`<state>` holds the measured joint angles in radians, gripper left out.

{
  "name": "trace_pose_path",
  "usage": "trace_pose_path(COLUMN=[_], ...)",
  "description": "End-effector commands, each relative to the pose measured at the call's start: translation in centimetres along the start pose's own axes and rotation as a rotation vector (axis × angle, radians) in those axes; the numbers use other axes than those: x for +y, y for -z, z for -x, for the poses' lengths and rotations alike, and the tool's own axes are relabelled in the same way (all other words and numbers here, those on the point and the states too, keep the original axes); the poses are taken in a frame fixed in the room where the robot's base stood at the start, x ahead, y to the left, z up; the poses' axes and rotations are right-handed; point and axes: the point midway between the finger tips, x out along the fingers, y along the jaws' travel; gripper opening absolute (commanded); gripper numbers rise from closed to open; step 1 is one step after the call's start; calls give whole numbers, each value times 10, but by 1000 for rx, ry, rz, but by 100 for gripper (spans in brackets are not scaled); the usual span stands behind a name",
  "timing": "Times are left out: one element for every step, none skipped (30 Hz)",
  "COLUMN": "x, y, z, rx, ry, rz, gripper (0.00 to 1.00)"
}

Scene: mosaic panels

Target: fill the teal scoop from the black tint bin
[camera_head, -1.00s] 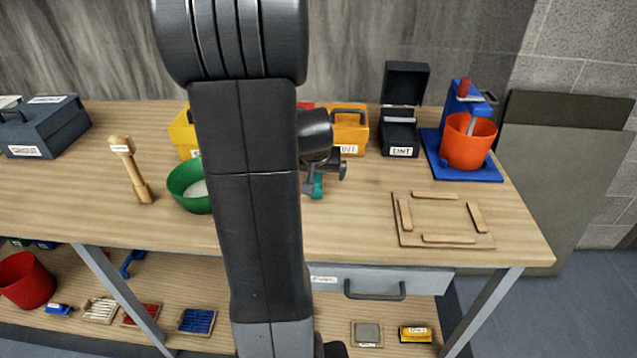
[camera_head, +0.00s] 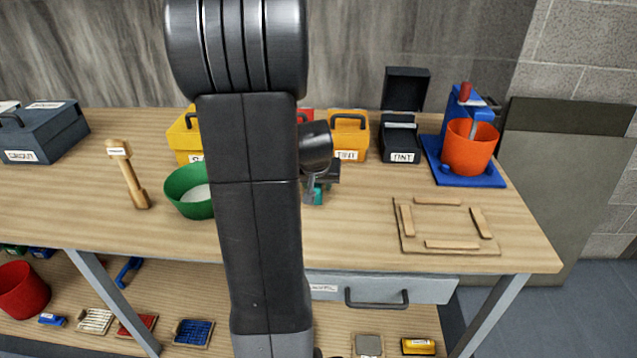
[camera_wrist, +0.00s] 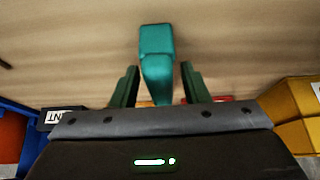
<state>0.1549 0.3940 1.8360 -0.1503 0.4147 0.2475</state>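The teal scoop (camera_wrist: 157,75) lies between the two dark green fingers of my gripper (camera_wrist: 160,84) in the wrist view. The fingers stand apart, with a narrow gap visible beside the scoop on the right. In the head view a bit of the scoop (camera_head: 314,194) shows just under my gripper, low over the table; the rest is hidden behind my arm. The black tint bin (camera_head: 402,156) stands at the back right of the table with its lid up. Its label also shows at the left of the wrist view. Its contents cannot be made out.
A green bowl (camera_head: 184,188) with white contents stands left of my arm. Yellow (camera_head: 184,140) and orange (camera_head: 347,128) boxes stand behind. Right of the bin is an orange bucket (camera_head: 468,150) on a blue stand. A wooden frame (camera_head: 450,245) lies at the front right.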

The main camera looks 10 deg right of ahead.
Motion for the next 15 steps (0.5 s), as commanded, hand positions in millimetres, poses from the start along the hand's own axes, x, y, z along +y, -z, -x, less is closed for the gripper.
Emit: trace_pose_path(x=[0,0,0,0,0,0,0,0,0,0,0,0,0,0,0], y=[0,0,0,0,0,0,0,0,0,1,1,2,4,5,7], z=[0,0,0,0,0,0,0,0,0,1,2,4,6,8,12], rx=[0,0,0,0,0,0,0,0,0,0,0,1,1,1,1], ry=[0,0,0,0,0,0,0,0,0,0,0,0,0,0,0], rz=[0,0,0,0,0,0,0,0,0,0,0,0,0,0,0], gripper=[31,25,18,12,6,0,0,0,0,0,0,0,0,0,0])
